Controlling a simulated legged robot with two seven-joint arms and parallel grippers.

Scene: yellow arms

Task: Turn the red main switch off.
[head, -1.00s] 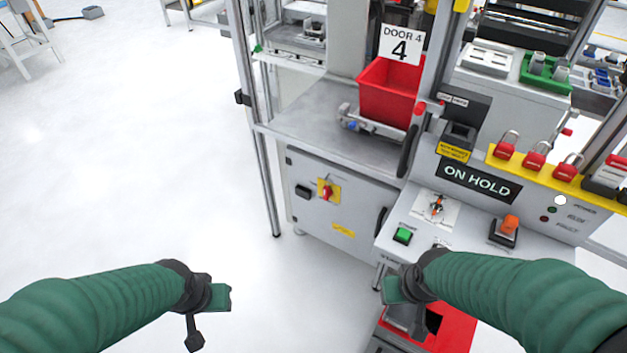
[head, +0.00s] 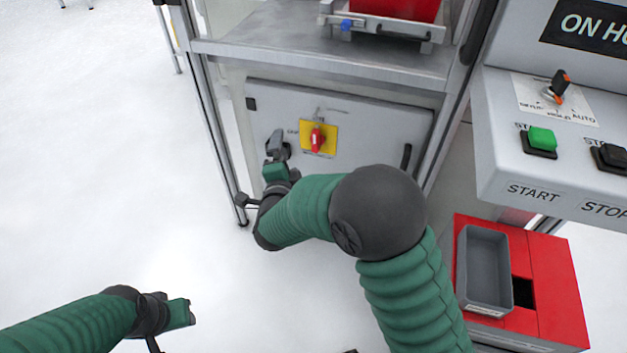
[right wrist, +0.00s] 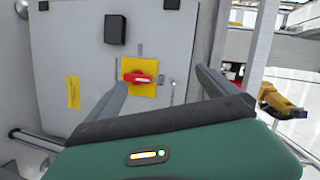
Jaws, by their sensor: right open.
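The red main switch (head: 317,138) sits on a yellow plate (head: 328,127) on the grey cabinet door below the shelf. Its handle looks upright in the head view. In the turned right wrist view the red handle (right wrist: 140,78) lies level. My right gripper (head: 279,145) is just left of the switch in the head view. In the right wrist view its two fingers are spread, with the switch between them and beyond, and nothing is held. A gap to the switch seems to remain. My left gripper (head: 180,313) is low at the left, over bare floor; its fingers are unclear.
A black box (right wrist: 115,28) is on the cabinet door near the switch. A metal frame post (head: 212,130) stands left of the cabinet. The control desk (head: 490,150) juts out at right, above a red stand (head: 555,290) with a grey bin (head: 484,268). Floor at left is free.

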